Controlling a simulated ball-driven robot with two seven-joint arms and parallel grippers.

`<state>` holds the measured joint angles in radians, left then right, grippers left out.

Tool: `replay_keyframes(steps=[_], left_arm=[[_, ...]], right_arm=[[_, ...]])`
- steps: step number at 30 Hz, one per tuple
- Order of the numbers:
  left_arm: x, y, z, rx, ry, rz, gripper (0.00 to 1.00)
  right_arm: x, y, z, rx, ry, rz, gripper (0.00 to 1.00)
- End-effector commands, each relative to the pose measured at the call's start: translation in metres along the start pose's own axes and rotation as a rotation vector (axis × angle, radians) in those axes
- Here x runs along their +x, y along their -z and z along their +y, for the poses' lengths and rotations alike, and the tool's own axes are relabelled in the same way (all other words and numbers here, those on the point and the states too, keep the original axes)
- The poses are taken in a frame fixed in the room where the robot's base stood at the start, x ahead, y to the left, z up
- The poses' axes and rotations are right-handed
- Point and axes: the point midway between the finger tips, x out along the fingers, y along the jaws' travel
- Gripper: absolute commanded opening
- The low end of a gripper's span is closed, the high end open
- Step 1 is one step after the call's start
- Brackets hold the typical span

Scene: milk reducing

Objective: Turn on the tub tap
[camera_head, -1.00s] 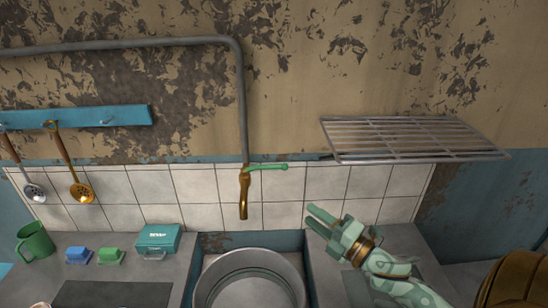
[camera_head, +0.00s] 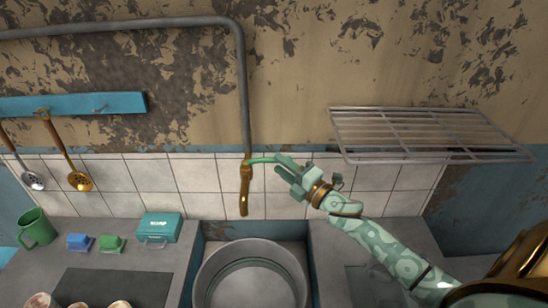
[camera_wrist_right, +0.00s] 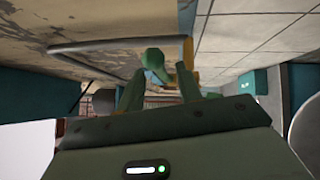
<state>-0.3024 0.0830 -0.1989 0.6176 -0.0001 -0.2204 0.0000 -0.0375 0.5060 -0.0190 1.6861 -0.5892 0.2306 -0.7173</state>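The tap's brass spout (camera_head: 244,190) hangs down from the wall pipe, above the round metal tub (camera_head: 205,285). Its green lever handle (camera_head: 262,160) sticks out to the right. My right gripper (camera_head: 280,166) is at the free right end of this handle, and its fingers partly hide that end. In the right wrist view, the two fingers of my right gripper (camera_wrist_right: 158,88) are spread apart, with the handle's rounded green end (camera_wrist_right: 154,60) between or just beyond their tips. I cannot tell whether they touch it. My left gripper is not in view.
A wire rack (camera_head: 430,135) juts from the wall above and right of my right arm. A grey pipe (camera_head: 243,90) runs down to the tap. A teal box (camera_head: 160,227), small blue and green blocks, and a green mug (camera_head: 37,228) stand on the left counter.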

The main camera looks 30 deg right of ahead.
Motion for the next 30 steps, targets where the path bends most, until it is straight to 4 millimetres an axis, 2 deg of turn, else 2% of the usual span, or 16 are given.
replay_keyframes(steps=[3, 6, 17, 21, 30], left_arm=[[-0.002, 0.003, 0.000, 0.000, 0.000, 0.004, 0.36], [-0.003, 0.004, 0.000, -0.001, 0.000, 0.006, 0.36], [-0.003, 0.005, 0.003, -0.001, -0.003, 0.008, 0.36], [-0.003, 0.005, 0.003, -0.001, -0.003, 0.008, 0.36], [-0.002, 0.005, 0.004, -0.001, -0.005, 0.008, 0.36]], right_arm=[[0.021, 0.000, 0.001, 0.000, 0.000, -0.001, 0.35], [0.031, 0.000, 0.000, 0.000, 0.000, -0.001, 0.35], [0.037, 0.001, -0.001, 0.000, 0.001, 0.000, 0.35], [0.036, 0.001, -0.001, 0.000, 0.001, 0.000, 0.00], [0.037, -0.002, -0.002, -0.001, 0.003, -0.008, 0.00]])
